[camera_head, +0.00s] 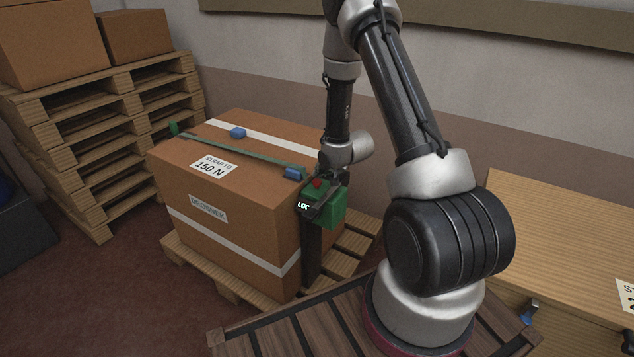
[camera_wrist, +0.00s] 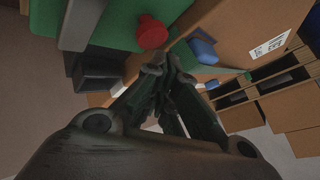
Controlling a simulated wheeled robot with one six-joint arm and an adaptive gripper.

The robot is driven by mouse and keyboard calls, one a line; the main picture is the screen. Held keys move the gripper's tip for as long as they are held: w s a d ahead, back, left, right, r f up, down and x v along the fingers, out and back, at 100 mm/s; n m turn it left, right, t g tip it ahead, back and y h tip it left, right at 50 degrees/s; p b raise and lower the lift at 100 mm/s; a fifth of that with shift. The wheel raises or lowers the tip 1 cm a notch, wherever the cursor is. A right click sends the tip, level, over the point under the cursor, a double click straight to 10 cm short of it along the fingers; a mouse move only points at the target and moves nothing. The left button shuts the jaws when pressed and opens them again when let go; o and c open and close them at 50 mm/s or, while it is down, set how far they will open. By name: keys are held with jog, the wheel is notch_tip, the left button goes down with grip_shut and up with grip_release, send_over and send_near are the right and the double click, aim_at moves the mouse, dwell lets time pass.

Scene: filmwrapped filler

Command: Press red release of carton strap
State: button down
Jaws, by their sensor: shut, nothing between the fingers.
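The carton (camera_head: 228,190) is brown and stands on a wooden pallet, with a green strap (camera_head: 240,152) over its top. A green strap tool (camera_head: 327,207) with a "LOC" display sits at its right front corner. The red release (camera_head: 317,183) is on top of that tool. It also shows as a round red button (camera_wrist: 152,33) in the wrist view, on the green housing (camera_wrist: 118,22). My gripper (camera_wrist: 158,72) is shut and empty, its tips just beside the red button; I cannot tell whether they touch. In the head view my gripper is largely hidden around the tool.
Blue corner pieces (camera_head: 238,132) sit on the carton. Stacked pallets (camera_head: 105,150) with boxes stand at the left. A wooden cabinet (camera_head: 575,220) is at the right. The wall is close behind the carton. Bare floor lies at the front left.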

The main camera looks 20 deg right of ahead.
aim_at(320, 180)
jog(key=shift+r, duration=2.5)
jog(key=shift+s+f, duration=0.1)
jog(key=s+f+g, duration=0.1)
jog(key=s, duration=0.1)
jog(key=s+d+f+n+g, duration=0.1)
jog(key=s+f, duration=0.1)
jog(key=s, duration=0.1)
jog(key=s+d+f+n+g+h, duration=0.1)
jog(key=s+f+g, duration=0.1)
jog(key=shift+s, duration=0.3)
jog(key=s+a+r+n, duration=0.2)
jog(key=s+r, duration=1.3)
jog(key=r, duration=0.2)
jog(key=s+a+r+n, duration=0.3)
jog(key=s+r, duration=1.2)
jog(key=r, duration=0.2)
jog(key=shift+s+r+g, duration=0.3)
jog(key=shift+s+r, duration=0.05)
